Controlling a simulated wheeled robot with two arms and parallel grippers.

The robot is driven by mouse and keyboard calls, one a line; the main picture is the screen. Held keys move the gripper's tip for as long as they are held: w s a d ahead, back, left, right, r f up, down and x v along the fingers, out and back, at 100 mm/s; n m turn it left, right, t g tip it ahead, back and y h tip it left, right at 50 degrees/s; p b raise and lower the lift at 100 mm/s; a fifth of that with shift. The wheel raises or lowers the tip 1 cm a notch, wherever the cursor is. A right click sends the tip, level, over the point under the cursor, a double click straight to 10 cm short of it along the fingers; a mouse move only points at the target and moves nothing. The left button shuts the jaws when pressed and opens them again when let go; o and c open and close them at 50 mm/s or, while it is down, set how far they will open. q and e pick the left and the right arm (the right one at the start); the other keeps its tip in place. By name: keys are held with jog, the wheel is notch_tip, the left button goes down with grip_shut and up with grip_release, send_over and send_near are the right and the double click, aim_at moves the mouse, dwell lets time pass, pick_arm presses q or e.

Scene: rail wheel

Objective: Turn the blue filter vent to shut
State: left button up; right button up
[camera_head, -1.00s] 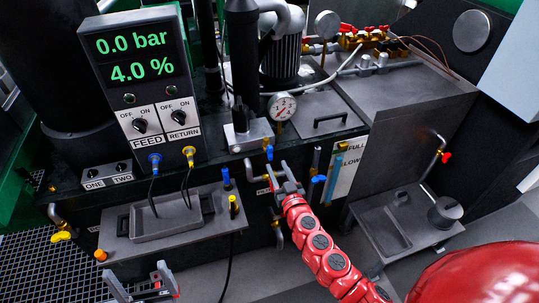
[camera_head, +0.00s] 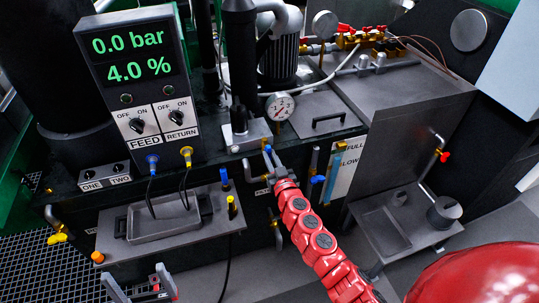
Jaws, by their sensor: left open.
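A small blue handle (camera_head: 268,149) sits on the pipework at the front edge of the bench, below the black upright column (camera_head: 240,60). A second blue handle (camera_head: 318,179) sits further right beside the level gauge; I cannot tell for certain which is the filter vent. My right gripper (camera_head: 272,160), on the red arm, is at the first blue handle, its tips close to or around it. The fingers partly hide the pipe there, and whether they are shut on the handle is unclear. My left gripper (camera_head: 138,280) is open and empty at the bottom left.
A panel (camera_head: 138,70) reads 0.0 bar and 4.0 %, with FEED and RETURN switches. A pressure gauge (camera_head: 280,106) stands just above the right gripper. A grey tray (camera_head: 160,222) is at left, with blue and yellow plugs beside it. A red valve (camera_head: 444,156) is at right.

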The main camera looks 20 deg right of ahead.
grip_shut()
jog(key=m+p, duration=0.1)
jog(key=m, duration=0.2)
jog(key=shift+d+r+m, duration=0.1)
jog(key=shift+d+m, duration=0.05)
jog(key=shift+m, duration=0.65)
jog(key=shift+f, duration=0.2)
jog(key=shift+p, duration=0.3)
